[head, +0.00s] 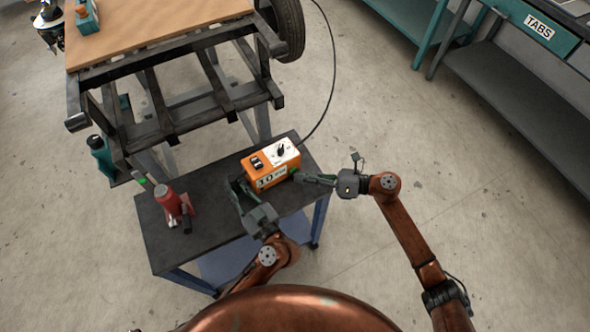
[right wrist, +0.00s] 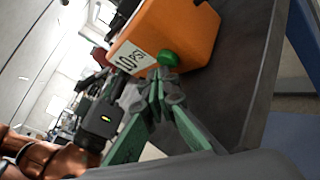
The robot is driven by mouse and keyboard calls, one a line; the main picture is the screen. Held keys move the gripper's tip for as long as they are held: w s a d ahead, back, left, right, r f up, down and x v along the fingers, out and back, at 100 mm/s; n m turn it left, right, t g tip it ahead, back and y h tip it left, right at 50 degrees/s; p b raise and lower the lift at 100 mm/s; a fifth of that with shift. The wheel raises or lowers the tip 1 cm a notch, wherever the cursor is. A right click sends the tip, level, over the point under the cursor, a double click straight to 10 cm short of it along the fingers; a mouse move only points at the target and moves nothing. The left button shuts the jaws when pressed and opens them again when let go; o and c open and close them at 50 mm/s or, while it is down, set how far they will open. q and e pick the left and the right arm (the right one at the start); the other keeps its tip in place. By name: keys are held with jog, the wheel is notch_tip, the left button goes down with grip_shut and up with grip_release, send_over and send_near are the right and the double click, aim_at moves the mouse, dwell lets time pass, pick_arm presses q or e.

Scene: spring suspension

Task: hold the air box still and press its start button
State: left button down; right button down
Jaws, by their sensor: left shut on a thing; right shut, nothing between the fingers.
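The orange air box (head: 270,166) stands on the small dark table, with a white top panel that carries a dial and a switch. Its front label reads 10 PSI. In the right wrist view the air box (right wrist: 185,30) shows its green start button (right wrist: 168,58) on the side facing my right gripper. My left gripper (head: 238,186) is shut on the left part of the air box. My right gripper (head: 302,178) is shut and empty, its tips at the box's right end; in the right wrist view the closed fingertips (right wrist: 163,88) are just short of or touching the button, I cannot tell which.
A red jack (head: 175,202) stands at the left of the dark table (head: 215,232). A black hose (head: 330,100) runs from behind the box. A metal frame with a wooden top (head: 160,28) and a tire (head: 288,25) stand beyond.

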jog(key=shift+w+a, duration=0.5)
jog(key=shift+w, duration=0.1)
dwell(1.2)
dwell(0.5)
jog(key=shift+s+d, duration=0.7)
jog(key=shift+s, duration=0.15)
jog(key=shift+s+d, duration=0.8)
jog(key=shift+s, duration=0.2)
jog(key=shift+s+d, duration=0.8)
jog(key=shift+s, duration=0.15)
pick_arm(q)
jog(key=c, duration=1.7)
grip_release()
